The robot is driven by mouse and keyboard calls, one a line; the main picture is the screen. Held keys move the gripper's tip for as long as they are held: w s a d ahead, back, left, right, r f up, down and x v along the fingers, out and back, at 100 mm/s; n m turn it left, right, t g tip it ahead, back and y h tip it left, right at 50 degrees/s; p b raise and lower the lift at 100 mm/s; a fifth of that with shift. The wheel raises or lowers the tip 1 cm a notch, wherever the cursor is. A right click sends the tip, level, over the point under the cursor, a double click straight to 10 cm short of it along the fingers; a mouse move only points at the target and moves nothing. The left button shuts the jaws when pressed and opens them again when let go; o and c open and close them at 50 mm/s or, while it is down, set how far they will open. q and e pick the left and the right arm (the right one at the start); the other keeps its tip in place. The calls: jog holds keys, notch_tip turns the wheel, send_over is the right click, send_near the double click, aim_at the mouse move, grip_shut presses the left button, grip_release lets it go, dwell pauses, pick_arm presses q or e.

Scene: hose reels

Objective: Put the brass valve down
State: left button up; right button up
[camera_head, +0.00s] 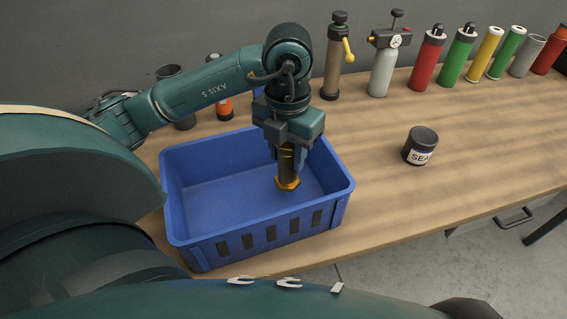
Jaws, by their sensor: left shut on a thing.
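The brass valve (288,182) is a short upright piece with a gold hexagonal foot and a darker body. My left gripper (287,156) points down and is shut on its upper part. The valve hangs inside the outline of the blue crate (196,253), toward the crate's right half. Whether its foot touches the crate floor I cannot tell. The rest of the crate looks empty. My right gripper is not in view.
A dark jar (421,146) stands right of the crate on the wooden table (400,206). A pump bottle (336,58), a gauge bottle (385,58), a red canister (427,60) and several others line the back. The table's front right is clear.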

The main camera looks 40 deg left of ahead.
aim_at(288, 170)
pick_arm(q)
notch_tip(288, 170, down, 4)
jog(key=shift+f, duration=0.2)
jog(key=shift+w+f, duration=0.1)
jog(key=shift+f, duration=0.15)
jog(key=o, duration=1.2)
jog(key=shift+o, duration=0.2)
